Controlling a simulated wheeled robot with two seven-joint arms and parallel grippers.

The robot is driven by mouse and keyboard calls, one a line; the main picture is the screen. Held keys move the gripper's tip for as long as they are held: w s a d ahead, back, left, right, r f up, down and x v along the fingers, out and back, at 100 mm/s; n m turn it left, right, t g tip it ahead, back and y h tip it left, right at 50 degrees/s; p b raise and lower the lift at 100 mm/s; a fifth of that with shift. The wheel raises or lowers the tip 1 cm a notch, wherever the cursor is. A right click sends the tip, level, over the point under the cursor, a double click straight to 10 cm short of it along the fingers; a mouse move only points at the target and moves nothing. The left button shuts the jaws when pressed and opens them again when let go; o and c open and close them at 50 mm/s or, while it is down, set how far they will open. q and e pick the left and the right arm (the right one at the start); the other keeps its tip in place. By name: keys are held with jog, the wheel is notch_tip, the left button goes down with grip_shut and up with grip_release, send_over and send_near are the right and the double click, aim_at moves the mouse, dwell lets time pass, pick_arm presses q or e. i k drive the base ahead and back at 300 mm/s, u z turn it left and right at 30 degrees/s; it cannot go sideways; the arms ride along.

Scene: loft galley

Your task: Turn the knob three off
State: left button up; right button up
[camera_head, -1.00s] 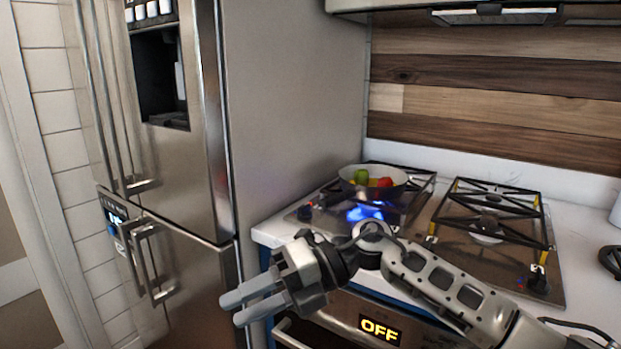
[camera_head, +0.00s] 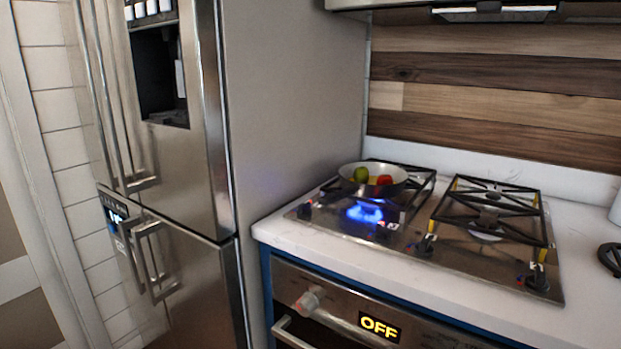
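The gas cooktop (camera_head: 470,262) is set in the white counter. Several small dark knobs sit along its front: one at the left corner (camera_head: 305,211), one right of the flame (camera_head: 383,232), one near the middle (camera_head: 424,246) and one at the right corner (camera_head: 537,277). No label shows which is knob three. A blue flame (camera_head: 365,212) burns at the front left burner. A pan (camera_head: 399,186) with red, green and yellow food stands on the left grate behind the flame. Neither of my grippers is in view.
A steel fridge (camera_head: 180,200) stands at the left. The oven below shows an OFF display (camera_head: 379,327) with a round oven knob (camera_head: 307,302) left of it. The white counter front edge (camera_head: 330,257) is clear. A dark object (camera_head: 611,258) lies at the right edge.

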aim_at(383, 235)
jog(key=u, duration=0.85)
jog(key=k, duration=0.7)
jog(key=z, duration=1.05)
jog(key=i, duration=0.35)
jog(key=u, duration=0.05)
